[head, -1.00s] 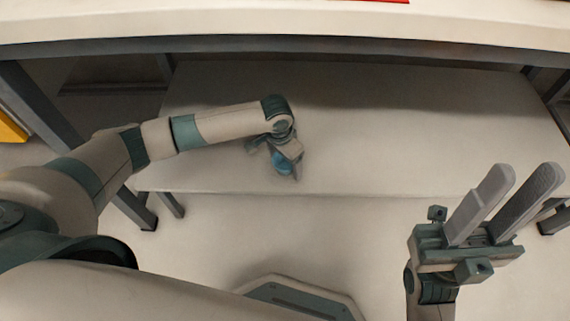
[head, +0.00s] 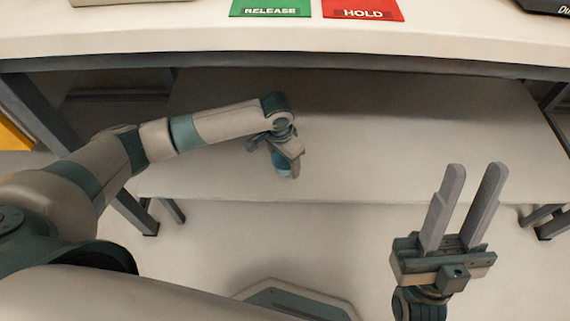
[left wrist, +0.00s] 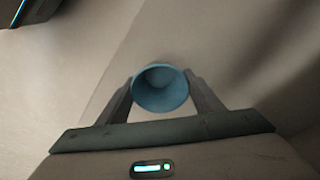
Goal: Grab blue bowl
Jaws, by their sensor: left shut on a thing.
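The blue bowl (left wrist: 160,88) is between the two fingers of my left gripper in the left wrist view, its open rim facing the camera. My left gripper (left wrist: 162,98) is shut on it, one finger on each side. In the head view the blue bowl (head: 282,165) shows only in part, under my left gripper (head: 284,158), over the front part of the lower shelf. My wrist hides the rest of it. I cannot tell whether the bowl touches the shelf. My right gripper (head: 472,182) is open and empty at the right, in front of the shelf.
The pale lower shelf (head: 400,140) is otherwise clear. Above it runs the tabletop edge (head: 300,45), with a green RELEASE plate (head: 270,8) and a red HOLD plate (head: 362,11) on top. Grey table legs (head: 45,115) stand at the sides.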

